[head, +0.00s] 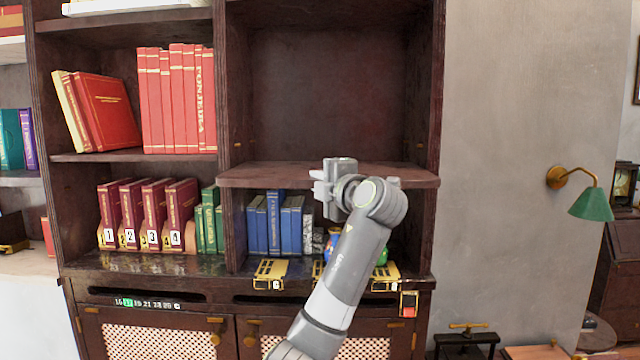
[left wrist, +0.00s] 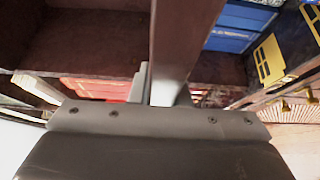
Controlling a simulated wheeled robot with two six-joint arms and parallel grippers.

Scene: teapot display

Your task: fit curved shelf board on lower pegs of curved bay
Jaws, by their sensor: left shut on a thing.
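The curved shelf board (head: 265,177) is dark brown and lies about level across the right-hand bay (head: 310,85), spanning nearly its full width. Its bowed front edge faces me. My left gripper (head: 324,184) is shut on the board's front edge near the middle. In the left wrist view the board (left wrist: 185,40) runs away from the jaws as a brown strip. Small brass pegs (head: 237,145) show on the bay's side wall above the board. Pegs under the board are hidden, so I cannot tell whether it rests on them. My right gripper is not in view.
Blue books (head: 273,222) and a patterned vase stand below the board, partly behind my arm. Brass plates (head: 270,273) lie on the ledge. A green lamp (head: 591,204) is on the right wall. The bay above the board is empty.

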